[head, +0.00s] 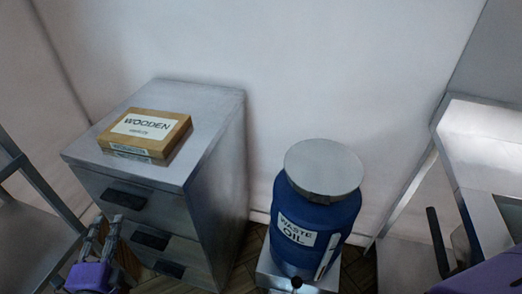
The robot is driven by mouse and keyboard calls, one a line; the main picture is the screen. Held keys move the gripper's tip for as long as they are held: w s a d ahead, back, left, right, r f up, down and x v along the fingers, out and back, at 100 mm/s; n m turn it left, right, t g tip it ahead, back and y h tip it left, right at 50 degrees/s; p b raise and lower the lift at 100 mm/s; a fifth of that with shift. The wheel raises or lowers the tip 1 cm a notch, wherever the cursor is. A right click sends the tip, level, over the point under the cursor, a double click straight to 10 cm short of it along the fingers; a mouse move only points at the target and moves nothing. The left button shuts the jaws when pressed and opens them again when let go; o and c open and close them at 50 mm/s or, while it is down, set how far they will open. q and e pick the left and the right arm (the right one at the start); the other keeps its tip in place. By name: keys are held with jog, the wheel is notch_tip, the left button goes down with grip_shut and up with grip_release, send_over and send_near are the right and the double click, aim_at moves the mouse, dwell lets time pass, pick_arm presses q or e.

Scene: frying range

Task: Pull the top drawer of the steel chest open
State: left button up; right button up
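The steel chest (222,125) stands against the wall at the left, with several drawers one above another. Its top drawer (165,207) looks shut, flush with the front, with a dark handle (125,198) on its face. My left gripper (107,217) is in front of the chest at the lower left. Its two grey fingers are apart with nothing seen between them, the tips just below and left of the top handle. Whether they touch the drawer front I cannot tell. A purple part of my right arm shows at the lower right; its fingertips are not seen.
A box labelled WOODEN (145,133) lies on the chest top. A blue waste oil drum (317,222) with a grey lid stands right of the chest on a low pale base (265,278). Steel furniture (478,140) stands at the right, and a steel frame (45,185) at the left.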

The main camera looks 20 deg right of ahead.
aim_at(120, 205)
pick_arm(q)
jog(key=x, duration=0.7)
jog(key=shift+w+d+r, duration=0.1)
jog(key=shift+w+d, duration=0.1)
grip_shut()
